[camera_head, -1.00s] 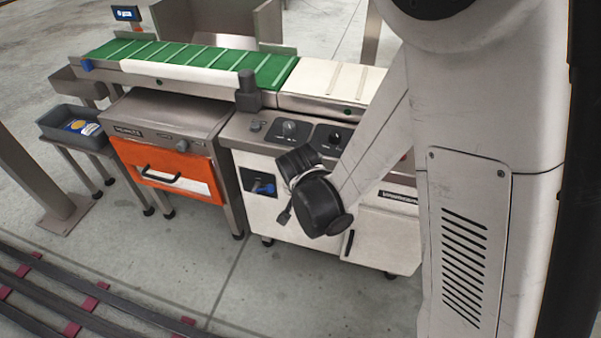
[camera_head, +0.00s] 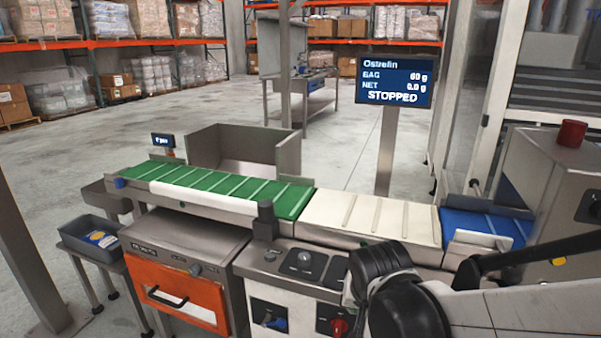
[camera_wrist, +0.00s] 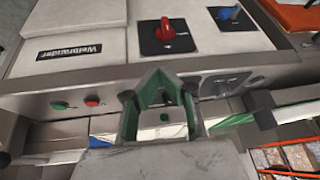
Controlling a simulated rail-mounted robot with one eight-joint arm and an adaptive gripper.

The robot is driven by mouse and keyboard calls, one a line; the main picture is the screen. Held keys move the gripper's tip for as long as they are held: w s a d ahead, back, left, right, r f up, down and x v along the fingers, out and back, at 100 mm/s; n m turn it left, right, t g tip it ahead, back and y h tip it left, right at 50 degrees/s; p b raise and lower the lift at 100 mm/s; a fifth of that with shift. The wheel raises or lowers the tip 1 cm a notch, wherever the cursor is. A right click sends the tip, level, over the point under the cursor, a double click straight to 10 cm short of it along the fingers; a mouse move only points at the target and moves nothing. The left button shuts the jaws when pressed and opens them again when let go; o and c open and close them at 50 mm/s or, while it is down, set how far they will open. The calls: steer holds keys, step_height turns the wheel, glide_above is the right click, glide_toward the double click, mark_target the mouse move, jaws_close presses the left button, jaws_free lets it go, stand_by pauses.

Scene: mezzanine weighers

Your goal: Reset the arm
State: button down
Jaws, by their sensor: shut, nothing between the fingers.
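My gripper (camera_wrist: 156,78) shows in the wrist view, its green-padded fingers closed together at the tips with nothing between them. It is in front of a metal machine edge with a green button (camera_wrist: 60,106) and a red button (camera_wrist: 92,101). Beyond the fingertips is a white panel with a red knob (camera_wrist: 165,33) and a blue knob (camera_wrist: 230,14). In the head view my arm reaches in from the lower right, its black wrist joint in front of the weigher cabinet. The fingers cannot be made out there.
A green belt (camera_head: 215,185), a white belt (camera_head: 370,214) and a blue belt (camera_head: 485,226) run in line. A screen (camera_head: 396,81) reads STOPPED. A grey tray (camera_head: 80,240) stands left of an orange-fronted unit (camera_head: 172,289). The floor behind is mostly clear.

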steer(key=s+d+r+n+t, duration=0.2)
steer(key=s+d+r, duration=0.7)
steer(key=s, duration=0.4)
step_height(320, 180, up, 14)
steer(key=p, duration=1.3)
steer(key=shift+a, duration=0.45)
steer(key=shift+w+g, duration=0.15)
steer(key=shift+g, duration=0.15)
